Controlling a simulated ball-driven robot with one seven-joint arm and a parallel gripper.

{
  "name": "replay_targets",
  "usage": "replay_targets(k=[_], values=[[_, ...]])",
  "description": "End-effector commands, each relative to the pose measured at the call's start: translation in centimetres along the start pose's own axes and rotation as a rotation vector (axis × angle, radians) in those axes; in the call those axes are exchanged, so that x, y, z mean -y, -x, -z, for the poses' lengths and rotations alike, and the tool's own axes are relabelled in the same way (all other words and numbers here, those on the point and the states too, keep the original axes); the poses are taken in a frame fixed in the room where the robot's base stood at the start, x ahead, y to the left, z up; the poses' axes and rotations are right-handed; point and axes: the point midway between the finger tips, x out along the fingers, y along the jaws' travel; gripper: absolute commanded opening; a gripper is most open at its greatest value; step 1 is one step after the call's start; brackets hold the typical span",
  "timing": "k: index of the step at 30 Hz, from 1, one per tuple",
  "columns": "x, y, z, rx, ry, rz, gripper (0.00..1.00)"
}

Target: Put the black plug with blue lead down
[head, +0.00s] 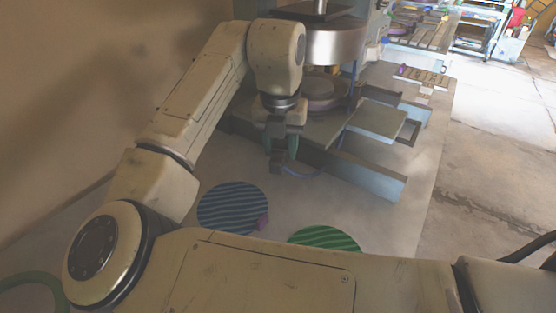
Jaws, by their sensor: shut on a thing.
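My gripper (281,155) hangs from the arm, pointing down, in front of the press and above the grey table. It is shut on the black plug, which I cannot clearly tell from the dark fingers. A thin blue lead (310,175) curves out to the right from the fingertips, close to the base of the press. How far the plug is from the table top is hard to tell.
A blue striped disc (230,206) lies on the table nearer me, with a small purple block (262,221) at its right edge. A green striped disc (325,237) is partly hidden by my body. The press (334,45) and a grey side plate (377,120) stand behind.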

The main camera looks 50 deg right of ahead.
Motion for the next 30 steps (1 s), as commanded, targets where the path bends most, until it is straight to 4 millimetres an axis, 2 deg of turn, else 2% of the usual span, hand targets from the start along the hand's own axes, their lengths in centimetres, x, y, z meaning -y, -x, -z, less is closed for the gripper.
replay_targets(k=[5, 11, 23, 24, 30], values=[[-0.6, -1.1, -0.4, 0.001, 0.001, 0.001, 0.04], [-0.7, -4.0, -0.1, -0.001, 0.0, 0.0, 0.04], [-0.7, -4.5, 0.0, 0.001, 0.0, 0.0, 0.04], [-0.7, -4.5, 0.0, 0.001, 0.0, 0.0, 0.43], [-0.7, -4.4, -0.1, 0.001, 0.0, 0.0, 0.62]])
